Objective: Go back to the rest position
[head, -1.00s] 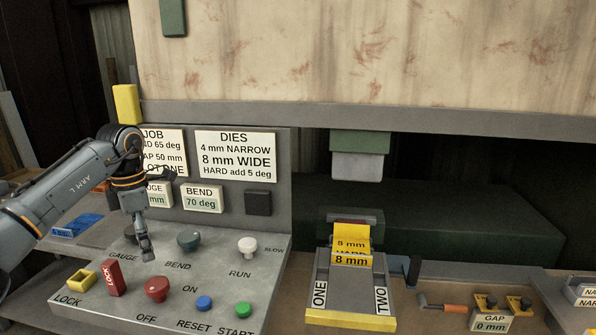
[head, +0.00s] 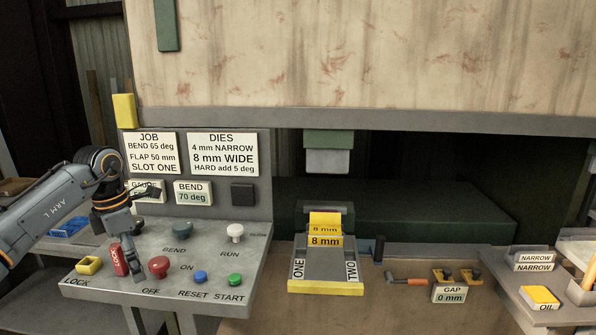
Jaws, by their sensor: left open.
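My left arm comes in from the left. Its gripper (head: 132,264) points down over the left part of the sloped control panel (head: 215,265), between the red LOCK tag (head: 118,259) and the red OFF knob (head: 158,267). The gripper is small in the view and I see nothing held in it; whether it touches the panel I cannot tell. The yellow LOCK socket (head: 89,265) lies left of the red tag. My right gripper is not in view.
A yellow 8 mm die (head: 325,240) stands on the slide (head: 322,268) marked ONE and TWO. A green-and-grey punch (head: 328,160) hangs above it. A gap gauge (head: 449,294) reads 0 mm. A right-hand shelf holds NARROW boxes (head: 534,261) and a yellow OIL pad (head: 540,297).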

